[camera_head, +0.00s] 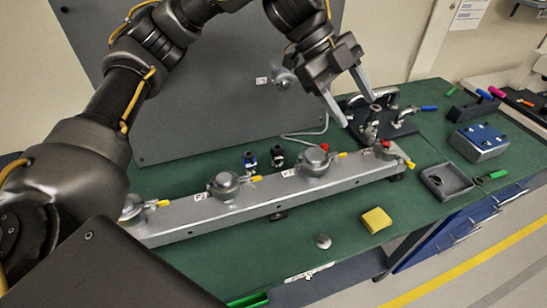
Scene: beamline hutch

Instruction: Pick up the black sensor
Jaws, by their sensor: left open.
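A small black upright part (277,157), which looks like the black sensor, stands on the green bench top behind the grey rail. A similar small part with blue on it (249,160) stands just to its left. My left gripper (357,110) is at the upper right of the bench. Its two pale fingers are spread, with nothing seen held between them. It is above and to the right of the black part, well apart from it. The fingertips point down toward a dark stand with metal fittings (383,118). My right gripper is out of view.
The long grey rail (265,202) carries several round metal valves with yellow handles. A yellow block (376,220), a metal knob (323,241), a grey tray (447,181) and a blue box (478,141) are also on the bench. A grey panel (200,85) stands behind.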

